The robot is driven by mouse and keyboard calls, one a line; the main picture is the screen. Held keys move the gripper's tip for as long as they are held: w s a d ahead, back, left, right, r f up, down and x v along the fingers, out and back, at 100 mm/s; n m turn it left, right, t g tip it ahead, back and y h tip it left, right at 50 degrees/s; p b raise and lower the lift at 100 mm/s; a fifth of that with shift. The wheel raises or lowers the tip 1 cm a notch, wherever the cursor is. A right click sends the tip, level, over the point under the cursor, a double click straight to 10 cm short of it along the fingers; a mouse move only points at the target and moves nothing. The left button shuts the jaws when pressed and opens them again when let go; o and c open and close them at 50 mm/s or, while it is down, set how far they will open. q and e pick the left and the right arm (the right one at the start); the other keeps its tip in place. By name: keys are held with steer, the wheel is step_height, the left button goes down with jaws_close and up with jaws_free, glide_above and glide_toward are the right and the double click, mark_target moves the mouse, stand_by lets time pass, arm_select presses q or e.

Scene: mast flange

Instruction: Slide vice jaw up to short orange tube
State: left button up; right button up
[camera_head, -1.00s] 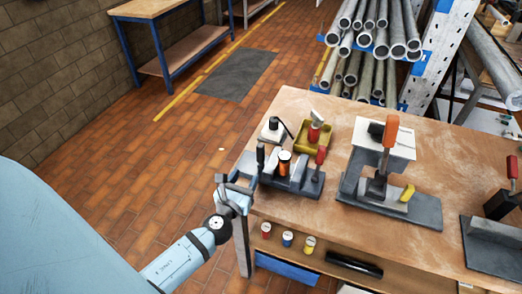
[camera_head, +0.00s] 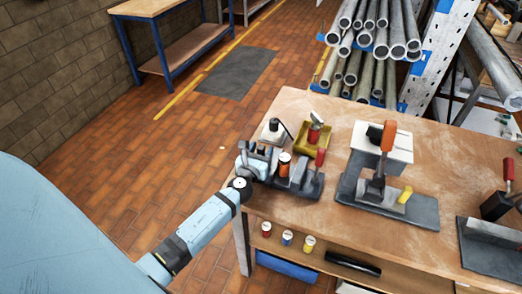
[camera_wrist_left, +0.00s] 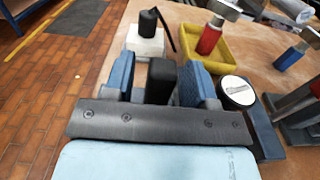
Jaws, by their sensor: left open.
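The short orange tube (camera_head: 285,167) stands upright in the vice (camera_head: 307,187), a dark grey fixture at the bench's left edge. In the wrist view the tube shows its pale round top (camera_wrist_left: 237,91), right of my fingers. The vice jaw's black upright handle (camera_wrist_left: 160,80) stands between my left gripper's two blue fingers, with narrow gaps visible beside it. My left gripper (camera_head: 258,153) is open at the left end of the vice, left of the tube. The jaw itself is mostly hidden by my gripper, so its gap to the tube cannot be told. My right gripper is out of view.
A yellow tray (camera_head: 313,142) with a red-handled tool and a pale block with a black knob (camera_head: 274,132) stand just behind. A larger clamp fixture (camera_head: 380,190) with an orange handle is to the right.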

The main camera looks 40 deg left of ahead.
arm_select(q)
steer(key=c, duration=0.8)
steer(key=shift+w+d, duration=0.15)
steer(key=shift+d, duration=0.5)
steer(key=shift+w+d, duration=0.15)
steer(key=shift+d, duration=0.5)
steer(key=o, duration=0.8)
steer(key=shift+d, duration=0.15)
steer(key=shift+c, duration=0.2)
steer(key=shift+o, duration=0.2)
steer(key=shift+d, duration=0.1)
